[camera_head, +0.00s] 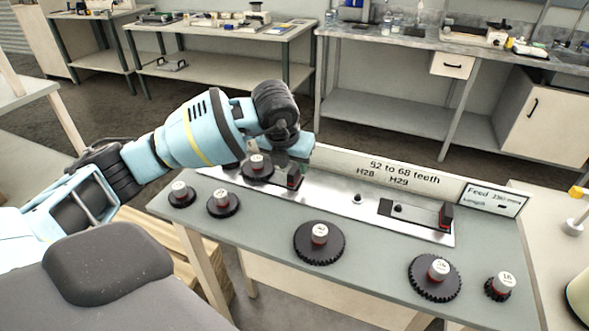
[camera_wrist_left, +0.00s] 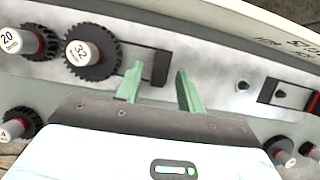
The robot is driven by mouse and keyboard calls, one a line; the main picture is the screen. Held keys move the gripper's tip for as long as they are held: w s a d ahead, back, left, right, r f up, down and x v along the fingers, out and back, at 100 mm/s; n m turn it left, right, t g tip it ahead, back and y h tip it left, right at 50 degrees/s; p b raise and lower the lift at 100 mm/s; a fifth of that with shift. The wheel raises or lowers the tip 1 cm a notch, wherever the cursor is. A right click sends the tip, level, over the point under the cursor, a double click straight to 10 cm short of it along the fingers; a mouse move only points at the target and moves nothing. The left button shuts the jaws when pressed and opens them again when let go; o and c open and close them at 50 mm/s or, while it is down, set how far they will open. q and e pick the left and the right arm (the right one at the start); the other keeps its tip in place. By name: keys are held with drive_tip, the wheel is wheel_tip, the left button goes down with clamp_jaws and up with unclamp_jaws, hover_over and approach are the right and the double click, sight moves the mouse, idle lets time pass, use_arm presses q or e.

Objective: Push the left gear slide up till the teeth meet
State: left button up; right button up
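The left gear slide is a dark block with a red-marked end (camera_head: 293,180) on the pale metal plate. It carries a dark toothed gear (camera_head: 257,172), marked 32 in the left wrist view (camera_wrist_left: 85,52). A gear marked 20 (camera_wrist_left: 32,42) is close on its left there; I cannot tell whether their teeth touch. In the head view my arm mostly hides that smaller gear. My left gripper (camera_wrist_left: 160,68) is open, its green fingers apart at either side of the slide's end in the wrist view. Contact cannot be told. My right gripper is not in view.
A second slide (camera_head: 415,214) with a red end block (camera_head: 446,216) sits to the right on the plate. Several loose gears, including a large one (camera_head: 319,243), stand along the bench front. A sign board (camera_head: 400,174) rises behind the plate.

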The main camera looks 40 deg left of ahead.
sight(294, 169)
use_arm(q)
drive_tip(key=shift+x, duration=1.7)
drive_tip(key=shift+r, duration=0.1)
